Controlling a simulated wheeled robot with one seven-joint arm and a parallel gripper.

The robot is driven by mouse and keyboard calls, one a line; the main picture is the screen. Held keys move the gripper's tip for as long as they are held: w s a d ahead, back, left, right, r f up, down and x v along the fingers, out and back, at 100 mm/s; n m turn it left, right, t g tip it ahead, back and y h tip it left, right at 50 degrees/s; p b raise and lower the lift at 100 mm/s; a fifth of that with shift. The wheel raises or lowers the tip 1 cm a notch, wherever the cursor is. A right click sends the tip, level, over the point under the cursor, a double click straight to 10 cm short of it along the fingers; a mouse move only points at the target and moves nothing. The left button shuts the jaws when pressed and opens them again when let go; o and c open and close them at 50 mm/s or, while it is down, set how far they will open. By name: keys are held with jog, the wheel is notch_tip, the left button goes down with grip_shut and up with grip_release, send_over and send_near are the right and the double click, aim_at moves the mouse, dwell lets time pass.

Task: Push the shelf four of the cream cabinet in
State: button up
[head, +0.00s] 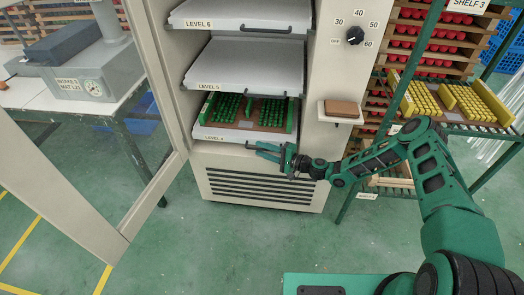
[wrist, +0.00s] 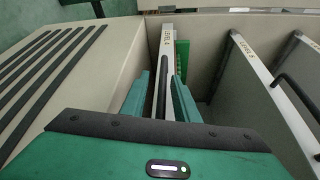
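The cream cabinet (head: 325,70) stands with its door open. Its shelf four (head: 222,134), labelled LEVEL 4, is the lowest of the shelves in view and carries a green-edged tray of small green pieces (head: 240,109). My gripper (head: 262,152) is at the front of this shelf, by its dark handle. In the wrist view, the two teal fingers of my gripper (wrist: 163,95) stand apart on either side of the white shelf front and its black handle (wrist: 162,88). Gaps show beside the handle. I cannot tell how far the shelf sticks out.
Shelves LEVEL 5 (head: 245,68) and LEVEL 6 (head: 240,14) sit above. The open door (head: 75,190) is at left. A small ledge with a brown block (head: 342,108) juts out at right. A green rack (head: 385,105) stands beyond it. Green floor in front is clear.

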jog(key=f+v, duration=0.1)
jog(key=v, duration=0.9)
jog(key=shift+d+r, duration=0.35)
jog(key=shift+r, duration=0.2)
jog(key=shift+s, duration=0.1)
